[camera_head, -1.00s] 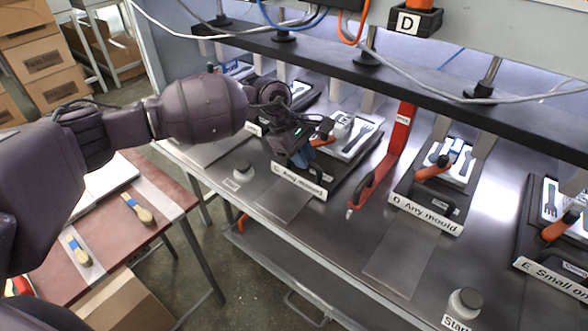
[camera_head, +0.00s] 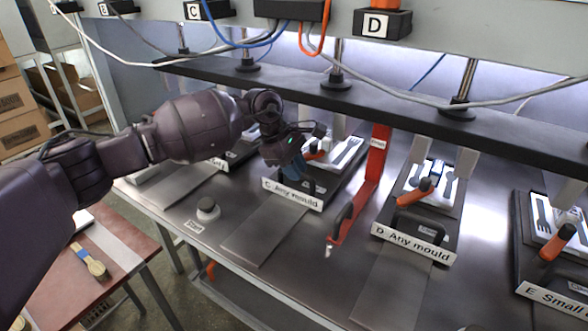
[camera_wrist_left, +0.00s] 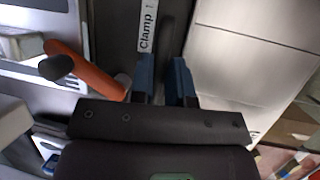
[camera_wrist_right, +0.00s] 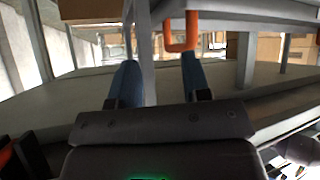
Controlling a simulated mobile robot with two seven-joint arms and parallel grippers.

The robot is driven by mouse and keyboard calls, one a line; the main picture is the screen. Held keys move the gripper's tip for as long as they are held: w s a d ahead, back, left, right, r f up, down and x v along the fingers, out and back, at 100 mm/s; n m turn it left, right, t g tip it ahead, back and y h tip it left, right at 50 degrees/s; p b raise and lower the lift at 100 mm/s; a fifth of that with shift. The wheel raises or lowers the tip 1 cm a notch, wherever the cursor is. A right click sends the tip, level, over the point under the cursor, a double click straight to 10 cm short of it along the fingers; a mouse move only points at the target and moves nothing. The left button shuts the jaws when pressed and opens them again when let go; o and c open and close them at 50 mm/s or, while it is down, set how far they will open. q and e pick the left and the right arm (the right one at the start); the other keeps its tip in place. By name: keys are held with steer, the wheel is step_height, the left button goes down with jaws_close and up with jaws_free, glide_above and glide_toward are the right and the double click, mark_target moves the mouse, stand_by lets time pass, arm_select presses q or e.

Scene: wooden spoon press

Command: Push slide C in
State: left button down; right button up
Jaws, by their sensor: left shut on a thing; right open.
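Slide C (camera_head: 292,194), with a white front label reading "C. Any mould", sits on the steel worktop with a bare plate in front of it. In the head view my gripper hides most of that handle. My right gripper (camera_wrist_right: 157,75) is open and empty, low beside the table legs.
Slide D (camera_head: 412,238) and slide E (camera_head: 553,298) stand to the right. A red lever (camera_head: 366,190) rises between C and D. A start button (camera_head: 207,208) is at the front left. A black press bar (camera_head: 400,103) runs above the slides.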

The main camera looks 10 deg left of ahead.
arm_select(q)
steer(key=c, duration=1.1)
jaws_free()
steer(key=shift+w+r, duration=0.2)
steer(key=shift+w, duration=0.15)
steer(key=shift+s, duration=0.1)
steer(key=shift+f, duration=0.1)
steer(key=v, duration=1.1)
steer(key=shift+p, duration=0.45)
steer(key=shift+s+f, duration=0.1)
